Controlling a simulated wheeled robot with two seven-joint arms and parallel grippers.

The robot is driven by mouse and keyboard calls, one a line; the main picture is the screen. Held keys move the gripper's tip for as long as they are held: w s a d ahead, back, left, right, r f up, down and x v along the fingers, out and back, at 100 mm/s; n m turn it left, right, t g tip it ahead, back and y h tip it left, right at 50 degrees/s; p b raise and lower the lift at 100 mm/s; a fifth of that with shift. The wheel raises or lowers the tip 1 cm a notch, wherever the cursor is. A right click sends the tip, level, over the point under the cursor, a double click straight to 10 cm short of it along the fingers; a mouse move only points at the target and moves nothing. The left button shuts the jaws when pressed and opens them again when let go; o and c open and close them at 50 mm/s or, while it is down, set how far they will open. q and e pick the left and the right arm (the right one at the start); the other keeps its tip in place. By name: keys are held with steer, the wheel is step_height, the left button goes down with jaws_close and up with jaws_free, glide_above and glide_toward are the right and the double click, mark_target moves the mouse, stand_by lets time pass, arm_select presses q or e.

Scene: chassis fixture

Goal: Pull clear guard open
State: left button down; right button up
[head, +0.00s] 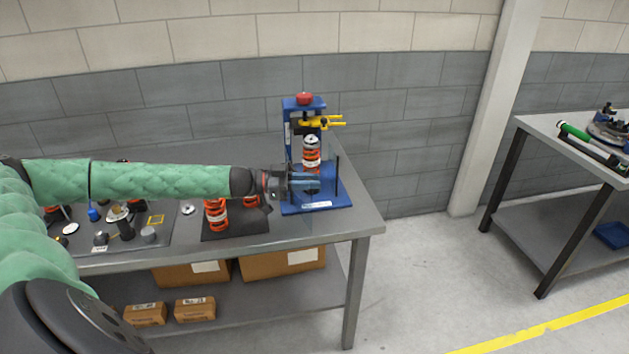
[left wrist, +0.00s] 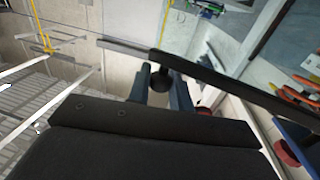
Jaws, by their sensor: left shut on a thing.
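The blue fixture (head: 318,204) stands on the bench, with a red knob (head: 304,98) on top and an orange spring shock absorber (head: 311,157) upright inside. The clear guard is almost invisible in the head view; in the left wrist view its dark frame bar (left wrist: 225,82) crosses diagonally. My left gripper (head: 312,183) is at the fixture's front, low by the shock absorber. In the left wrist view its two fingers (left wrist: 160,88) are on both sides of a dark round knob (left wrist: 160,78) at the bar, shut on it. My right gripper is not in view.
A yellow clamp handle (head: 322,122) sticks out at the fixture's upper part. Orange springs (head: 216,214) stand on a dark mat (head: 235,228) left of the fixture, below my arm. The bench's right end (head: 362,213) is clear. A second table (head: 560,120) stands at right.

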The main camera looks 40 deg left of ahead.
arm_select(q)
steer(key=shift+s+a+m+g+h, duration=0.5)
steer(key=shift+s+m+g, duration=0.1)
steer(key=shift+g, duration=0.2)
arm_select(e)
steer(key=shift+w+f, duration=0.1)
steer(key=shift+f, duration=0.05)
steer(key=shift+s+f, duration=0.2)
arm_select(q)
steer(key=c, duration=1.3)
jaws_free()
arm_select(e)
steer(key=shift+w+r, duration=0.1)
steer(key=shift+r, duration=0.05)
arm_select(q)
steer(key=b+v, duration=0.2)
steer(key=v, duration=0.5)
steer(key=shift+s+a+b, duration=0.2)
steer(key=shift+a+b, duration=0.15)
steer(key=shift+b, duration=0.05)
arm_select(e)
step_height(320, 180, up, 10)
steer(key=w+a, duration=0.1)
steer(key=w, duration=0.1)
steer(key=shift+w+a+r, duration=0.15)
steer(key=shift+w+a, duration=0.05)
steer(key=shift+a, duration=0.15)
